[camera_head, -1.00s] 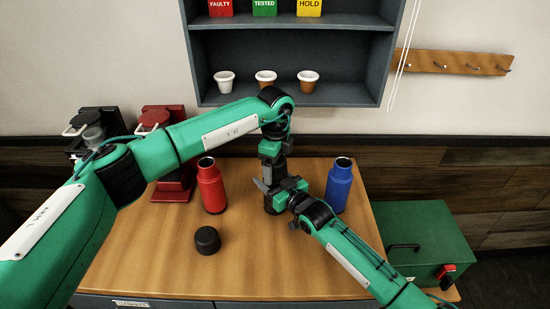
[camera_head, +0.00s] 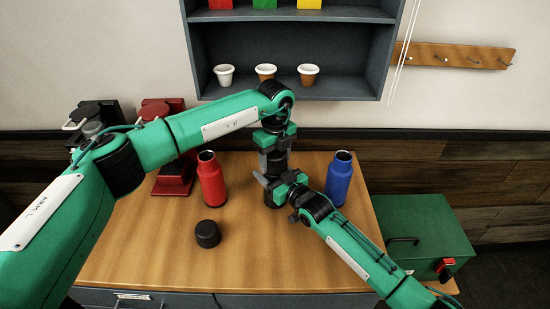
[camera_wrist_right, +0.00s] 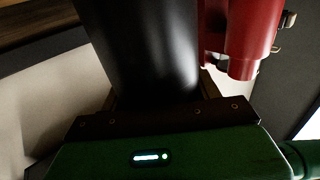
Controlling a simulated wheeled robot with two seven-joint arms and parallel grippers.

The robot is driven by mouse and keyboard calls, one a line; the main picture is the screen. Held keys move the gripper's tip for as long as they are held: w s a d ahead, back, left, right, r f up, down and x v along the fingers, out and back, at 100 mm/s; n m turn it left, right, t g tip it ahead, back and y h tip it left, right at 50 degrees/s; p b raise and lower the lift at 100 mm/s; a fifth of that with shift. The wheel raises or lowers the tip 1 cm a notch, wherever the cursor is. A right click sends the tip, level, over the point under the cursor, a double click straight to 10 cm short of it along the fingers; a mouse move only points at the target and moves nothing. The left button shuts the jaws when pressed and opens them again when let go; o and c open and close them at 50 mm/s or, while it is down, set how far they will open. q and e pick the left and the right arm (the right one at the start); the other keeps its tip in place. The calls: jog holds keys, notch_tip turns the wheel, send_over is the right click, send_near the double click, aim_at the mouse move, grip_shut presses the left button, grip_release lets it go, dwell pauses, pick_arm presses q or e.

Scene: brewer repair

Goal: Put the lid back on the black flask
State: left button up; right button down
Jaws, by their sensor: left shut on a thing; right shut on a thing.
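The black flask (camera_head: 270,196) is upright in the middle of the table, beside the red flask, partly hidden by my grippers. My left gripper (camera_head: 273,162) points down from above and is shut at the flask's upper part. What exactly lies between its fingers is hidden. My right gripper (camera_head: 272,184) reaches in from the right and is shut on the flask's side. In the right wrist view the flask (camera_wrist_right: 140,45) fills the space before the jaws. A black lid (camera_head: 207,234) rests on the table at the front left, apart from both grippers.
An open red flask (camera_head: 211,182) stands left of the black one, an open blue flask (camera_head: 339,182) right. Red (camera_head: 172,175) and black (camera_head: 98,115) brewers stand at the back left. A green box (camera_head: 425,230) is at right. The front table (camera_head: 260,265) is clear.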

pick_arm(q)
jog(key=shift+m, duration=0.5)
jog(key=o, duration=1.1)
jog(key=shift+r, duration=2.25)
jog(key=shift+c, duration=0.5)
